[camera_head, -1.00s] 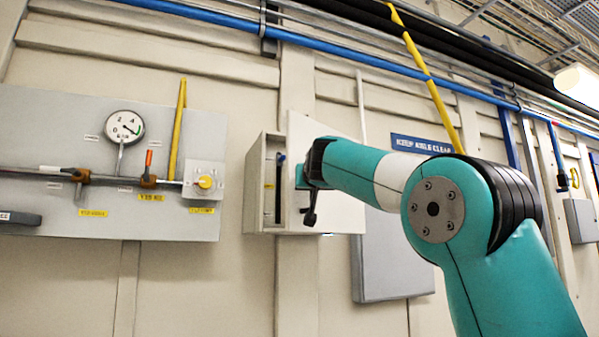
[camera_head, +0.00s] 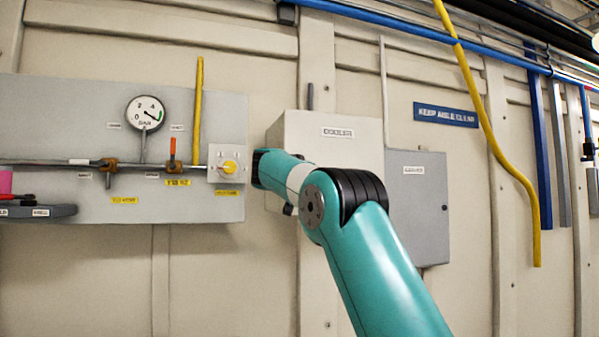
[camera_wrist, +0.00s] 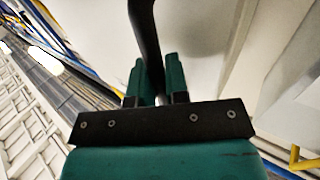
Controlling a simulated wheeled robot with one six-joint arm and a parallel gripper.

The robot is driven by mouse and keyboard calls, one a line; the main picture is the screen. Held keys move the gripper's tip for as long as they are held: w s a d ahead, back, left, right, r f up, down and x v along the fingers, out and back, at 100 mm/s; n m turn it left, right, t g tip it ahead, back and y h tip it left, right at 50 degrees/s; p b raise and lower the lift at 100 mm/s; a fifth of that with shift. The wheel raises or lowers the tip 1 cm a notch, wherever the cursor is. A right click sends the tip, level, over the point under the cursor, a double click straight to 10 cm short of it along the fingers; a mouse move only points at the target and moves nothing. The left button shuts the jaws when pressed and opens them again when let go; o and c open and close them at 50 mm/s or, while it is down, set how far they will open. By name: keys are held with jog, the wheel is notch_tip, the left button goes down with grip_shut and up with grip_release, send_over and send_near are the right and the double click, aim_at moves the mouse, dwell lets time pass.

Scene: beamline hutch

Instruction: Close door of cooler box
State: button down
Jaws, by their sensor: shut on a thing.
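The cooler box (camera_head: 277,131) is a pale cabinet on the wall with a "COOLER" label on its front. Its door (camera_head: 350,165) faces me and looks shut or nearly shut against the box; any small gap at the left edge is hidden by my arm. My gripper (camera_wrist: 156,80) is shut on a dark bar, the door handle (camera_wrist: 146,35), with its green fingers on either side. The pale door surface (camera_wrist: 200,35) is close beyond the fingers in the wrist view. In the head view my wrist covers the box's lower left and hides the fingers.
A grey panel (camera_head: 60,120) with a gauge (camera_head: 145,112), valves and a yellow pipe is close left of the box. A grey cabinet (camera_head: 418,205) is at its right. Pipes run overhead, and a yellow hose (camera_head: 505,165) hangs further right.

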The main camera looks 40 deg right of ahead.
jog(key=shift+s+d+r, duration=0.1)
jog(key=shift+r, duration=0.1)
jog(key=c, duration=1.6)
grip_release()
jog(key=o, duration=0.5)
jog(key=shift+d+f, duration=0.1)
jog(key=shift+d, duration=0.05)
jog(key=shift+c, duration=0.2)
jog(key=shift+w, duration=0.2)
jog(key=shift+s+a+f+b, duration=0.15)
jog(key=shift+s+a+b, duration=0.05)
jog(key=shift+a+b, duration=0.25)
jog(key=b+v, duration=0.7)
jog(key=v, duration=0.9)
jog(key=shift+s+a, duration=0.15)
jog(key=shift+a, duration=0.15)
jog(key=shift+a, duration=0.1)
